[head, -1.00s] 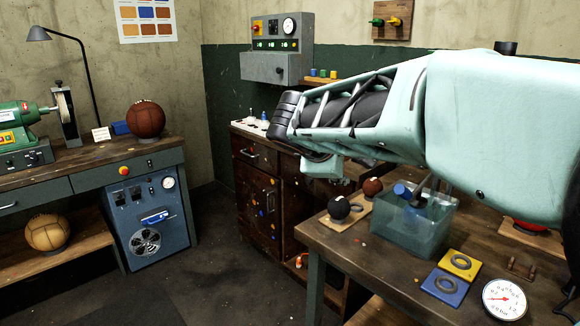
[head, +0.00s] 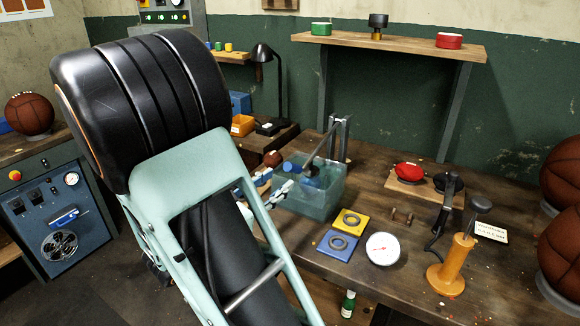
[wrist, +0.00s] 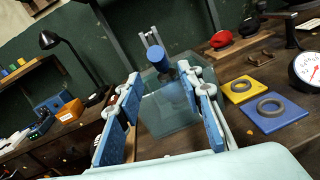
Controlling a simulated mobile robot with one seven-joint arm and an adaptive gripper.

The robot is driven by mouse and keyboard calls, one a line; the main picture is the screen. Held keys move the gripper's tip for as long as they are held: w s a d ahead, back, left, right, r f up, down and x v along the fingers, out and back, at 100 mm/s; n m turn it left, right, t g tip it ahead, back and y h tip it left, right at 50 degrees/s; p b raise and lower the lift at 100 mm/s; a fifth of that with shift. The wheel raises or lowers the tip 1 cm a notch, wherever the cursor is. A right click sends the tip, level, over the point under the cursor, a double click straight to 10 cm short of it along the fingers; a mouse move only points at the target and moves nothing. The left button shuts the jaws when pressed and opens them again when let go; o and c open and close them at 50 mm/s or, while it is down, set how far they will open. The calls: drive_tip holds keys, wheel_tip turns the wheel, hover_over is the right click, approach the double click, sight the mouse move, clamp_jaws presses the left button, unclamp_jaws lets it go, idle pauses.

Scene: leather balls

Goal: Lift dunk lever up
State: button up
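The clear water tank (head: 330,195) stands on the workbench right of my gripper (head: 272,186) in the head view. The dunk lever (head: 318,150) is a dark arm slanting down over the tank from a grey upright bracket (head: 340,140). In the wrist view a blue cylinder (wrist: 157,57), apparently the lever's grip, shows ahead, near the gap between the fingertips. My gripper (wrist: 159,76) is open, with blue-padded fingers on either side of that gap. Nothing is held. Whether a finger touches the cylinder cannot be told. My arm hides part of the bench.
Yellow (head: 350,221) and blue (head: 337,243) plates with rings, and a round gauge (head: 383,249), lie right of my gripper. An orange hand pump (head: 455,265) stands further right. A red ball (head: 409,171) sits on a board behind. A shelf (head: 395,43) is on the back wall.

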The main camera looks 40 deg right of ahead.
sight(295, 168)
drive_tip(key=x, duration=0.8)
drive_tip(key=shift+d, duration=0.1)
clamp_jaws()
